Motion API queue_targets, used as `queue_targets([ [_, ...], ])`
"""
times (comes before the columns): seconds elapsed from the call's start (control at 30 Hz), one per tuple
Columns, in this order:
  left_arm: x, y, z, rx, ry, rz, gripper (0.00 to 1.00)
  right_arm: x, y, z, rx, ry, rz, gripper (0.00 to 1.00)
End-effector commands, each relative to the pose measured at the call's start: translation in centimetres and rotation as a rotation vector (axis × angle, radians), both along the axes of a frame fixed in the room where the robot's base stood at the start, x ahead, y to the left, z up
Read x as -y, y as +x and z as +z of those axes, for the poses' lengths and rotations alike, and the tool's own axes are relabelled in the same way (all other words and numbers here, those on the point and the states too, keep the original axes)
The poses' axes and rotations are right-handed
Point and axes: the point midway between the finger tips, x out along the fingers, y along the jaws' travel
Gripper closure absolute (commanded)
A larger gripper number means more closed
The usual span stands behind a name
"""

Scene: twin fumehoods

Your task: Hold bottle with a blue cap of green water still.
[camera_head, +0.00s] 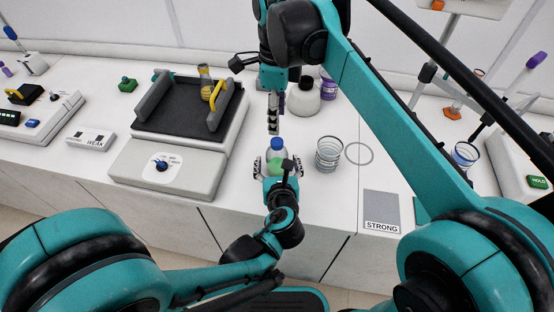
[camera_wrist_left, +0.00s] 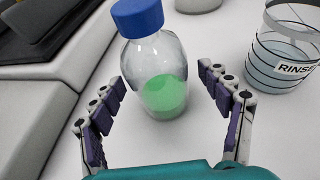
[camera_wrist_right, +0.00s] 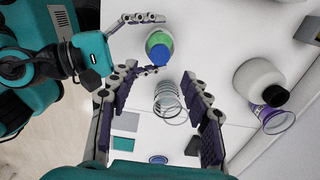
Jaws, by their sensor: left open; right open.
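The bottle with a blue cap (camera_head: 277,148) stands upright on the white bench, with green water in its lower part. It also shows in the left wrist view (camera_wrist_left: 160,75) and in the right wrist view (camera_wrist_right: 159,48). My left gripper (camera_head: 277,168) is open, with its fingers on either side of the bottle. In the left wrist view a gap shows between each finger and the glass. My right gripper (camera_head: 273,115) is open and empty, above the bench just behind the bottle in the head view.
A clear beaker labelled RINSE (camera_wrist_left: 285,52) stands right of the bottle. A shaker with a dark tray (camera_head: 185,118) is to the left. A white jar with a black cap (camera_head: 303,98) stands behind. A grey STRONG pad (camera_head: 381,205) lies at the right.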

Motion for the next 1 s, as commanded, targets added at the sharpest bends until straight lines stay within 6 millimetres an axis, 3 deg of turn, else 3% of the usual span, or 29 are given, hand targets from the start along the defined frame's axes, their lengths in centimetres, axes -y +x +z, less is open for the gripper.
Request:
queue_targets([
  [0.33,0.0,0.4,-0.2,0.000,0.000,0.000,0.26,0.0,0.0,0.0,0.000,0.000,0.000,0.52],
  [0.6,0.0,0.3,-0.2,0.000,0.000,0.000,0.97,0.0,0.0,0.0,0.000,0.000,0.000,0.52],
  [0.63,0.0,0.3,-0.2,0.000,0.000,0.000,1.00,0.0,0.0,0.0,0.000,0.000,0.000,0.52],
  [0.83,0.0,0.3,-0.2,0.000,0.000,0.000,1.00,0.0,0.1,-0.5,-0.002,0.000,0.000,0.52],
  [1.0,-0.1,0.3,-0.2,0.000,0.000,0.000,1.00,0.0,0.1,-2.7,-0.001,0.000,0.000,0.52],
])
